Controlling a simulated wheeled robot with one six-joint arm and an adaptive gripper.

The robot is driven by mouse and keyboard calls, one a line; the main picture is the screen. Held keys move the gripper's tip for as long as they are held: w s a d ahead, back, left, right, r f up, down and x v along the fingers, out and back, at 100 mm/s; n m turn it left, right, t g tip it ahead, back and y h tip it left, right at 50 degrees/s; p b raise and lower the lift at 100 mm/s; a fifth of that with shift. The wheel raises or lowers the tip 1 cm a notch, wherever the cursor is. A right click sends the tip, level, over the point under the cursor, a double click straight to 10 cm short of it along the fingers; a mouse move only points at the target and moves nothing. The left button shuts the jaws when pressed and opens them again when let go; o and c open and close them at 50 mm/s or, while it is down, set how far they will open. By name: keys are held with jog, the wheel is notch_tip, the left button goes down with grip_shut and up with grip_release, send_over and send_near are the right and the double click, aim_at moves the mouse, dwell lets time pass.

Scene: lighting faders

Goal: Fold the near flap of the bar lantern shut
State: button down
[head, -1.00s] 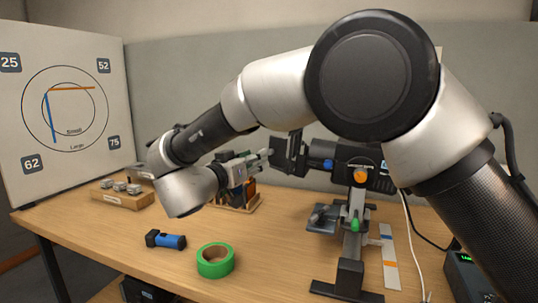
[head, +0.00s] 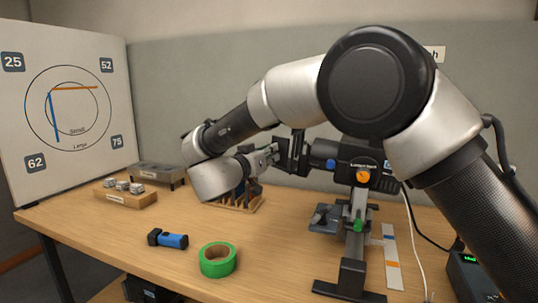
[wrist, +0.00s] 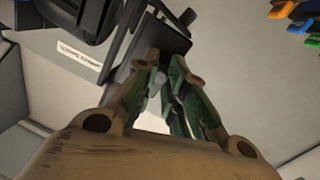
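The bar lantern (head: 350,165) is a dark lamp on a stand, its front end facing left. Dark plate-like flaps (head: 297,150) stand out at that end. The near one stands open; its exact angle is hard to judge. My gripper (head: 274,152) is just left of the flaps with its fingers pointing at them. In the wrist view, my gripper (wrist: 165,60) has its fingers a little apart, with a narrow gap between the pads. A dark flap plate (wrist: 160,38) lies right at the fingertips; contact cannot be told. The wrist housing partly hides the fingers in the head view.
A green tape roll (head: 217,260) and a blue torch (head: 167,239) lie on the front of the table (head: 110,235). A wooden block with metal pieces (head: 125,196) is at left. The lantern's stand (head: 350,278) reaches the front.

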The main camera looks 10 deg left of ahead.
jog(key=shift+s+d+y, duration=0.1)
jog(key=shift+s+y, duration=0.05)
jog(key=shift+y, duration=0.15)
jog(key=s+d+n+g+y, duration=0.1)
jog(key=d+n+g+y, duration=0.2)
jog(key=n+y, duration=0.5)
jog(key=s+d+n+g+y, duration=0.1)
jog(key=d+n+g+y, duration=0.2)
jog(key=n+y, duration=0.4)
jog(key=shift+s+f+n+g+y, duration=0.4)
jog(key=shift+g+y, duration=0.2)
jog(key=shift+y, duration=2.5)
jog(key=shift+r, duration=0.1)
jog(key=c, duration=1.4)
grip_release()
jog(key=shift+d, duration=0.1)
jog(key=v, duration=0.7)
jog(key=shift+d, duration=0.15)
